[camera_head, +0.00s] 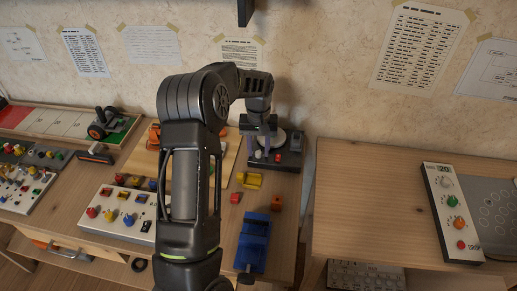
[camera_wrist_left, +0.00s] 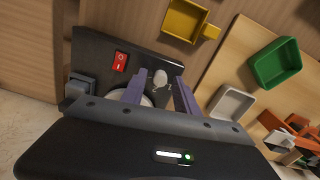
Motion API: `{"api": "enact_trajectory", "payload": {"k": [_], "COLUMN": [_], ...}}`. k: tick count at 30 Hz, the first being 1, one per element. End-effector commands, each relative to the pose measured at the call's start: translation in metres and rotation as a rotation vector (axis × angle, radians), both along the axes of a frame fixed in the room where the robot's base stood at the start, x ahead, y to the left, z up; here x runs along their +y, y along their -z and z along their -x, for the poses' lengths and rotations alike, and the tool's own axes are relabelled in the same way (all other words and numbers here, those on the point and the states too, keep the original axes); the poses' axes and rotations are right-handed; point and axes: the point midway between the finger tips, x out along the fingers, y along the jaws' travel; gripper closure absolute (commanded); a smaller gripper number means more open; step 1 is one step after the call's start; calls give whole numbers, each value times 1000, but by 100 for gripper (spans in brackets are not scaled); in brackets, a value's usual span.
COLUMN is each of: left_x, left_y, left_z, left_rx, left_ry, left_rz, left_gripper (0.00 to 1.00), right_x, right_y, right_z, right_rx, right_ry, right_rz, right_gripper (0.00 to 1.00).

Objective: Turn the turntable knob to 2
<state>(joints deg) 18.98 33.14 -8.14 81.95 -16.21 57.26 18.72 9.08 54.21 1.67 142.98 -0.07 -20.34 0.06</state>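The turntable (camera_head: 290,157) is a black box with a round white platter (camera_head: 270,143), at the back of the left table. A red switch (camera_wrist_left: 120,61) sits on its top. A small pale knob (camera_wrist_left: 160,78) shows in the left wrist view, between the tips of my two purple fingers. My left gripper (camera_head: 258,147) is over the turntable, fingers down and apart, with a visible gap on each side of the knob. I cannot tell whether a finger touches it. The gripper hides much of the platter in the wrist view. I cannot read any knob marking. My right gripper is not in view.
A yellow bin (camera_head: 250,180), a red block (camera_head: 236,197), an orange block (camera_head: 276,203) and a blue vise (camera_head: 254,240) stand in front of the turntable. A panel with colored knobs (camera_head: 125,212) lies left. The right table has a bare stretch (camera_head: 365,200).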

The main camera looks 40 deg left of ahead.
Motion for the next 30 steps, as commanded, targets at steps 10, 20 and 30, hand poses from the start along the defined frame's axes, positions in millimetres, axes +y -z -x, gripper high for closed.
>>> {"api": "enact_trajectory", "payload": {"k": [10,20,30], "left_x": [0,0,0], "left_y": [-1,-41,-77], "left_z": [0,-1,0], "left_rx": [1,-3,1], "left_ry": [0,0,0], "left_rz": [1,-1,1], "left_gripper": [59,59,59], "right_x": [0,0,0], "right_y": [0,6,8], "right_z": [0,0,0], "right_rx": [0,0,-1], "right_ry": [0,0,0], "right_rz": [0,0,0], "right_gripper": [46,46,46]}}
